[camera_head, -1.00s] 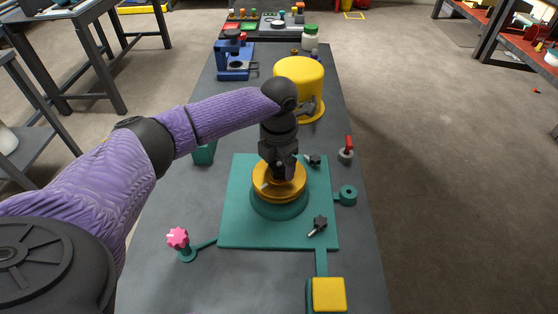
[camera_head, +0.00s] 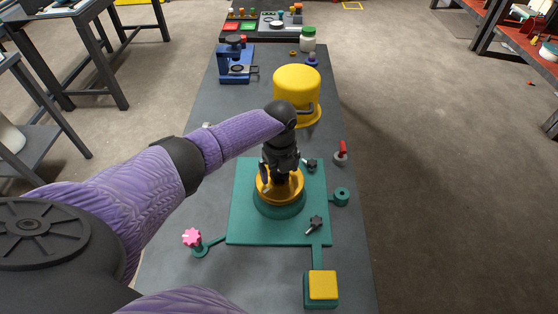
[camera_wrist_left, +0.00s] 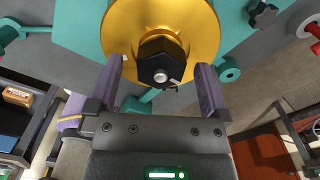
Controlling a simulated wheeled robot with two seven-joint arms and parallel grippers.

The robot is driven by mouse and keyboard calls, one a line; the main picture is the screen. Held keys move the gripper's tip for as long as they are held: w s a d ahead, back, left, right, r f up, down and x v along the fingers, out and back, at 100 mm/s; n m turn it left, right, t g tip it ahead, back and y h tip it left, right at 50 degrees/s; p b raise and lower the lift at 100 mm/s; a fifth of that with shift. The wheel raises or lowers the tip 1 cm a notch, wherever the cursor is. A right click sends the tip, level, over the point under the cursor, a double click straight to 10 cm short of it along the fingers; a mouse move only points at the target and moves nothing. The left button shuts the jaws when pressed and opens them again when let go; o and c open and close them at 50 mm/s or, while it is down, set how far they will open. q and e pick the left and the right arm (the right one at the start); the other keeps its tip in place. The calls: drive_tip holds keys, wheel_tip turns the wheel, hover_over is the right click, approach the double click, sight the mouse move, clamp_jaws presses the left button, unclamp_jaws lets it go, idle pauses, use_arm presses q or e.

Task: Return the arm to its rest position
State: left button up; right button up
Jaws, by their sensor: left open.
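My left arm comes in from the left in the head view and bends down over the green plate (camera_head: 240,220). My left gripper (camera_head: 279,178) points down above the orange disc (camera_head: 265,196), which sits on a round green base (camera_head: 280,210). In the left wrist view the gripper (camera_wrist_left: 160,68) is open, its two fingers apart on either side of a black hexagonal hub (camera_wrist_left: 160,60) at the orange disc's (camera_wrist_left: 118,35) centre. A gap shows between each finger and the hub. The gripper hides part of the disc in the head view. My right gripper is out of view.
A yellow domed cover (camera_head: 297,88) stands just behind the gripper. On the plate are black knobs (camera_head: 316,223). Around it are a pink knob (camera_head: 192,237), a yellow block (camera_head: 323,285) and a red-handled part (camera_head: 341,151). A blue device (camera_head: 236,65) stands farther back.

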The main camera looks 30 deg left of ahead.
use_arm(q)
drive_tip(key=shift+f, duration=0.1)
drive_tip(key=c, duration=1.1)
drive_tip(key=shift+f+m+b, duration=0.1)
drive_tip(key=shift+m+b, duration=0.3)
drive_tip(key=shift+m, duration=0.3)
drive_tip(key=m+b, duration=0.2)
drive_tip(key=m, duration=0.4)
drive_tip(key=shift+a+f, duration=0.1)
drive_tip(key=m+b, duration=0.1)
drive_tip(key=m, duration=0.5)
drive_tip(key=shift+m+b, duration=0.65)
drive_tip(key=shift+m, duration=0.05)
drive_tip(key=shift+r, duration=0.25)
drive_tip(key=o, duration=1.1)
